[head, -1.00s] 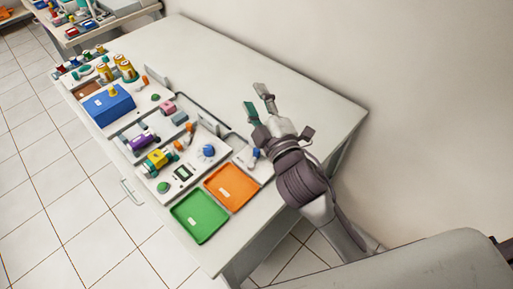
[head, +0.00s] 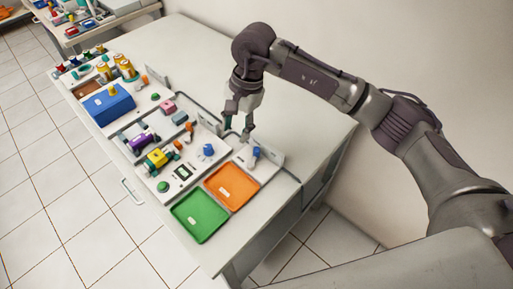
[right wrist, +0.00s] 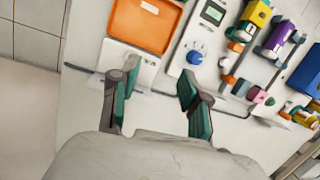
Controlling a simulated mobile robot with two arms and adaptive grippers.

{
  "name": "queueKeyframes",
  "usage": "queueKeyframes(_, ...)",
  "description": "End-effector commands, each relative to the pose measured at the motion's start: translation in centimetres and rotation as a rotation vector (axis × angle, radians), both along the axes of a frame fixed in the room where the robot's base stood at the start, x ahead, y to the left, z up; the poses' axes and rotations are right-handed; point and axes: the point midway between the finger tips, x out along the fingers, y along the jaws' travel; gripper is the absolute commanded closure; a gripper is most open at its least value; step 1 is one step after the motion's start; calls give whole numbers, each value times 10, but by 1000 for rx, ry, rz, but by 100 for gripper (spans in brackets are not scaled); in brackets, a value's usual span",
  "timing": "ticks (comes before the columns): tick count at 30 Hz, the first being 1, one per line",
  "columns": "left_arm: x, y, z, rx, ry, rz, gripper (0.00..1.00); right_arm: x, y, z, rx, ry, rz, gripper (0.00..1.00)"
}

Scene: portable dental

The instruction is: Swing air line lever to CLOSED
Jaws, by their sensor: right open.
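A small lever with a blue handle (head: 255,153) stands on a white plate beside the orange tray in the head view. I cannot read a label, so I cannot tell for sure that it is the air line lever. My right gripper (head: 237,132) points down just behind this plate, open and empty, with its fingertips close to the lever. In the right wrist view the open fingers (right wrist: 158,76) show with a wide gap. The left-hand finger overlaps the white plate (right wrist: 148,72), and the lever is not clearly visible there. My left gripper is not in view.
The orange tray (head: 231,204) and green tray (head: 177,220) lie at the table front. A panel with a blue knob (head: 208,150) is left of the plate. A blue box (head: 98,108) stands farther left. The table's back is clear up to the wall.

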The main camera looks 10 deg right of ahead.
Motion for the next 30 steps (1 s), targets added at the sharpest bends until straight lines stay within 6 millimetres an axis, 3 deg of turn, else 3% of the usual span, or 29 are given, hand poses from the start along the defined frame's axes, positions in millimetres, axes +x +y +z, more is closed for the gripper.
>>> queueKeyframes(1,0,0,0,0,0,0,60,9,-20,5,-85,-19,3,54)
queueKeyframes(3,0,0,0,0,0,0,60,15,-39,10,-167,-29,10,54)
queueKeyframes(6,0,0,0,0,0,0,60,18,-52,12,-225,-33,12,54)
queueKeyframes(11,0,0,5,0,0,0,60,18,-54,-2,-235,-28,12,54)
queueKeyframes(24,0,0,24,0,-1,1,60,16,-53,-91,-230,-26,11,54)
queueKeyframes(30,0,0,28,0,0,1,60,17,-53,-116,-229,-29,12,54)
